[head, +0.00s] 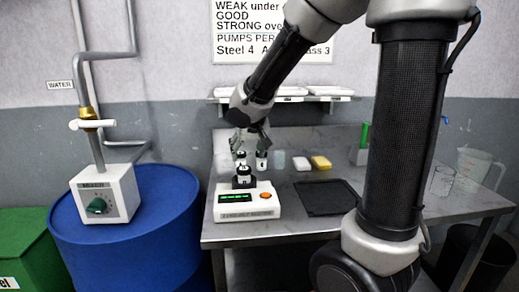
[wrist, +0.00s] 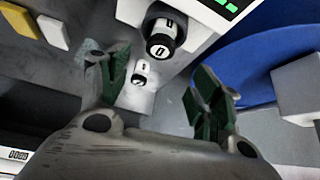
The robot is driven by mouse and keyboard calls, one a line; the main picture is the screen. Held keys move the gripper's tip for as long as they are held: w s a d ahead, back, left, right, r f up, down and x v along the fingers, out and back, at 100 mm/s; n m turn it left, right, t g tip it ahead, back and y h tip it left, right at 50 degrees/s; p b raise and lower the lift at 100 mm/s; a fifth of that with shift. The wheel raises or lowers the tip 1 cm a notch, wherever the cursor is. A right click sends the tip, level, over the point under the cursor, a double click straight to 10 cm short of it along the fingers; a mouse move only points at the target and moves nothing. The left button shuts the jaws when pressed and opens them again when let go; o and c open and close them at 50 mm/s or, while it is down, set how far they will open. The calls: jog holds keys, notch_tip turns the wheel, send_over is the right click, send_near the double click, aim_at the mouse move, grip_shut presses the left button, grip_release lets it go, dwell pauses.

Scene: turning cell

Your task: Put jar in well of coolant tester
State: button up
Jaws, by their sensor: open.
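The coolant tester (head: 250,208) is a white box with a green display and an orange button, at the front left of the bench. A black-and-white jar (head: 243,172) stands at its dark well; I cannot tell how deep it sits. In the wrist view this jar (wrist: 161,36) shows upright beside the tester's body (wrist: 205,15). Two more black-lidded jars show behind the tester, one at left (head: 241,156) and one at right (head: 261,160). My gripper (head: 250,140) is open above and behind the tester. Its fingers (wrist: 160,90) are apart, with a smaller-looking white jar (wrist: 142,72) visible beyond them.
A dark tray (head: 327,198) lies right of the tester. A blue drum (head: 130,235) with a mixer box (head: 105,195) stands left of the bench. Clear jugs are at right.

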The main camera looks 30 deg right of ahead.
jog(key=s+d+r, duration=0.5)
jog(key=s+d, duration=0.1)
jog(key=s, duration=0.5)
jog(key=s+n+g+y, duration=0.1)
jog(key=s+n+g, duration=0.1)
jog(key=s, duration=1.4)
jog(key=shift+f, duration=0.25)
jog(key=shift+c, duration=0.5)
